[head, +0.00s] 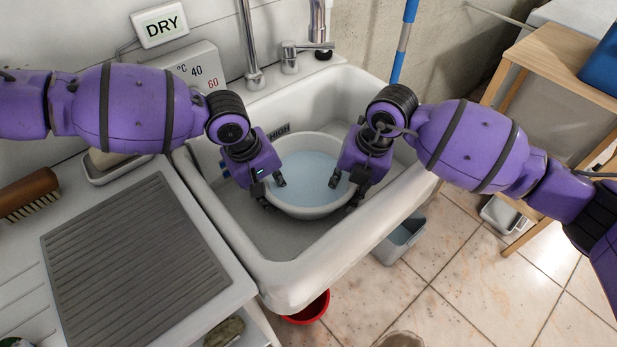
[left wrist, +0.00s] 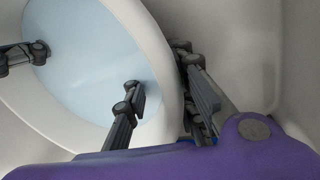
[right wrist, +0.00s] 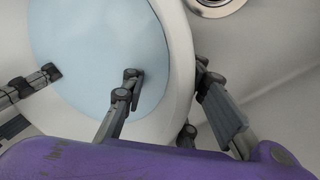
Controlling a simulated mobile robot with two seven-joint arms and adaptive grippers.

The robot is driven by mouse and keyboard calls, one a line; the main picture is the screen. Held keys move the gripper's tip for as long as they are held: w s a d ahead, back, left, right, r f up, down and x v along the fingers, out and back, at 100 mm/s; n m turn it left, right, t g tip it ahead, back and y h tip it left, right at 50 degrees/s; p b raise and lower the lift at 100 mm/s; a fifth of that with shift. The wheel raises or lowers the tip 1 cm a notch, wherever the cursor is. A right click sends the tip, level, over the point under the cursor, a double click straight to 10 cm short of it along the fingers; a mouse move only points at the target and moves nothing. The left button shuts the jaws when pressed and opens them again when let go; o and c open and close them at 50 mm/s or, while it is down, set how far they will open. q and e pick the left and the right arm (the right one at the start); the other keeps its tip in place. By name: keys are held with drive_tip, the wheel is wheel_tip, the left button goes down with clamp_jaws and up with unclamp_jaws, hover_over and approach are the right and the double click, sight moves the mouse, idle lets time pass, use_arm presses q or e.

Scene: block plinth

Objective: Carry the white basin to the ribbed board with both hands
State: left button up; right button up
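The white basin (head: 309,209) is in the sink, with pale blue water in it. It also shows in the left wrist view (left wrist: 163,62) and the right wrist view (right wrist: 178,45). My left gripper (head: 274,192) straddles its left rim, one finger inside and one outside. My right gripper (head: 343,194) straddles the right rim the same way. In both wrist views the fingers stand apart with a gap to the rim, so both look open. The basin's underside is hidden. The grey ribbed board (head: 135,265) lies bare on the counter at the left.
The sink's front wall (head: 330,258) and left wall (head: 215,215) rise around the basin. The taps (head: 290,55) stand behind. A brush (head: 30,192) and a soap dish (head: 118,168) lie beyond the board. A red bucket (head: 308,308) and a grey bin (head: 402,240) are on the floor.

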use_arm(q)
clamp_jaws()
use_arm(e)
clamp_jaws()
use_arm(q)
drive_tip(key=shift+d, duration=0.1)
